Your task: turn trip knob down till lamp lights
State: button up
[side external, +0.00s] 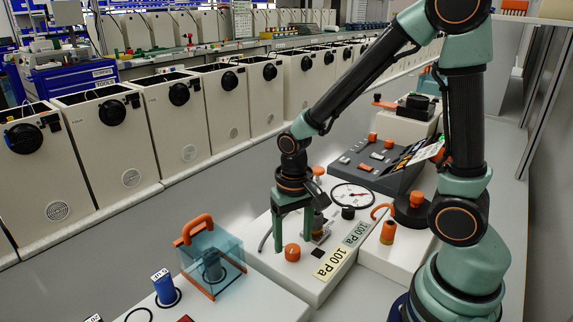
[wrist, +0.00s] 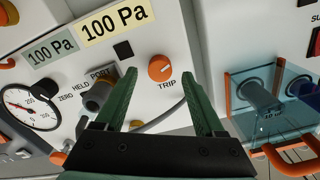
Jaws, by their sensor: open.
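The orange trip knob (wrist: 161,68) is on the pale panel above the word TRIP in the wrist view, with a small pale mark on its face. It also shows in the side view (side external: 292,253). My gripper (wrist: 161,78) is open and empty. Its two green fingers point at the panel, one on each side of the knob in the picture; I see no clear contact. In the side view my gripper (side external: 293,243) points down over the same panel. A small dark square (wrist: 123,50), perhaps the lamp, looks unlit beside the knob.
A grey plug (wrist: 101,97) stands at the port close to one finger. A round gauge (wrist: 30,109) and a black zero knob (side external: 348,212) are nearby. A clear blue cover with an orange handle (side external: 194,229) stands on the neighbouring box.

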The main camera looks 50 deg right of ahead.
aim_at(293, 249)
jog(key=shift+f, duration=1.25)
grip_shut()
jog(key=shift+n, duration=1)
grip_release()
notch_tip(293, 249, up, 12)
jog(key=shift+r, duration=0.15)
